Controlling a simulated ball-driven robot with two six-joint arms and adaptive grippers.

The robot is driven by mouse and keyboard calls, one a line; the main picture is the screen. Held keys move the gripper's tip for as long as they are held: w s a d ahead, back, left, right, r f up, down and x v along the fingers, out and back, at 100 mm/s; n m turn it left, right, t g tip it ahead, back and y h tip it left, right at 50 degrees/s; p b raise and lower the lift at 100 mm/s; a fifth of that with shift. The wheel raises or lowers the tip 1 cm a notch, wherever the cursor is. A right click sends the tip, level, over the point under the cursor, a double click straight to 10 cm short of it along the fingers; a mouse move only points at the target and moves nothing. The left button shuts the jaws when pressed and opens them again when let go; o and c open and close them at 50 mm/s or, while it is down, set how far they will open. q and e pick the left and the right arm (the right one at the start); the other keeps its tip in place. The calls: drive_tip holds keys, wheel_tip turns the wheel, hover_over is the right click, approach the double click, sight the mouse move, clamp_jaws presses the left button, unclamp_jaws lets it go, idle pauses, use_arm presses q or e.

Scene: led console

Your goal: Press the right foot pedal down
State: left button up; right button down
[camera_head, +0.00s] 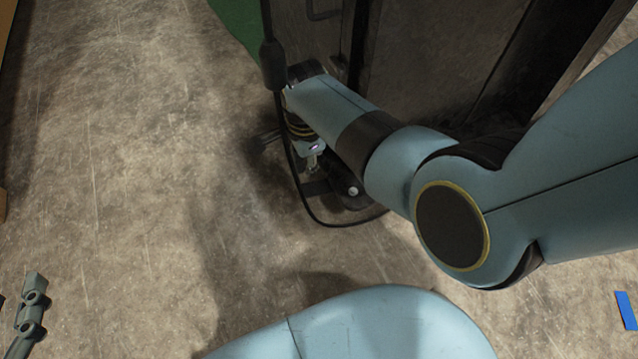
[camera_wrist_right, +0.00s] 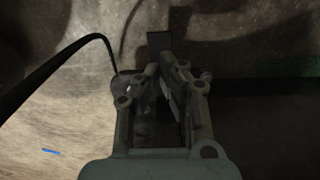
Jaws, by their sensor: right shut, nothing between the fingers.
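The right foot pedal (camera_head: 345,197) is a dark piece low at the foot of the console, partly hidden by my right arm and a cable. My right gripper (camera_head: 313,166) points down, shut and empty, just above and beside this pedal; I cannot tell whether it touches. In the right wrist view its closed fingers (camera_wrist_right: 163,74) cover much of what lies below.
The dark console (camera_head: 435,50) stands at the top behind my right arm. A black cable (camera_head: 292,180) hangs from it and loops close around the pedal area. The concrete floor (camera_head: 130,190) is clear to the left. A blue strip (camera_head: 626,309) lies at the far right.

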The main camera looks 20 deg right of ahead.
use_arm(q)
drive_tip(key=s+a+f+g+p, duration=0.1)
drive_tip(key=s+f+g+p, duration=0.1)
drive_tip(key=s+f+g, duration=0.2)
drive_tip(key=shift+s+f+n+g+y+p, duration=0.25)
drive_tip(key=shift+f+n+g+y+p, duration=0.1)
drive_tip(key=shift+f+g, duration=0.3)
